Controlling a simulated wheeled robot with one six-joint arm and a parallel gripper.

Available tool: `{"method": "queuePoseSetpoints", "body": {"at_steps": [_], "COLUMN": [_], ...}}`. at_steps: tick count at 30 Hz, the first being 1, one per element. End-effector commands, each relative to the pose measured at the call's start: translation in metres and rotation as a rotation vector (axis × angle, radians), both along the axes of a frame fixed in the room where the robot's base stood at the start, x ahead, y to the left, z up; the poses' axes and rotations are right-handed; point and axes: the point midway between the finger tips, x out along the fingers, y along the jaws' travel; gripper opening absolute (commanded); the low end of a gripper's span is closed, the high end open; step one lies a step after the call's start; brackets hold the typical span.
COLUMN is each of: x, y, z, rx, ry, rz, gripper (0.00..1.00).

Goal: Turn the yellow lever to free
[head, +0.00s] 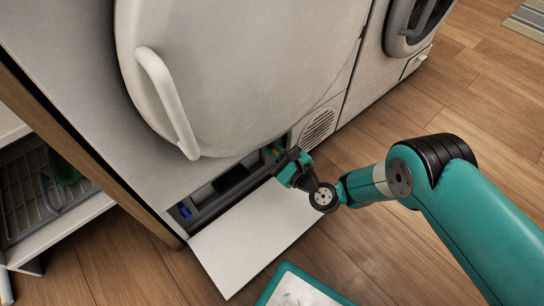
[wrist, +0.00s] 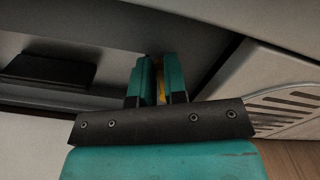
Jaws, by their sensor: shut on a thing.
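The yellow lever (wrist: 160,84) shows as a thin yellow strip between my two teal fingers in the wrist view. My gripper (wrist: 160,75) is shut on it; the fingers hide most of the lever, so I cannot tell which way it points. In the head view my gripper (head: 284,160) reaches into the right end of the low open compartment (head: 208,203) under the white machine. A small bit of the yellow lever (head: 276,152) shows there at the fingertips.
A white flap (head: 245,235) lies folded down before the compartment. A dark block (head: 231,179) and a blue part (head: 185,212) are inside. A vent grille (head: 318,128) is to the right. A teal-rimmed tray (head: 296,287) lies on the floor. The rounded white door (head: 225,75) overhangs above.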

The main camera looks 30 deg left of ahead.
Motion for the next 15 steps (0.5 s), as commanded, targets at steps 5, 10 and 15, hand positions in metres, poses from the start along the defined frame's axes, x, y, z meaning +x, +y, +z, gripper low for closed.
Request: {"method": "queuePoseSetpoints", "body": {"at_steps": [5,10,15], "x": [0.008,0.014,0.018], "y": [-0.003,-0.005,-0.006], "z": [0.000,0.001,0.002], "rx": [0.041,0.075,0.099], "ry": [0.149,0.266,0.350], "rz": [-0.002,-0.002,-0.001], "gripper": [0.00,0.00,0.00]}}
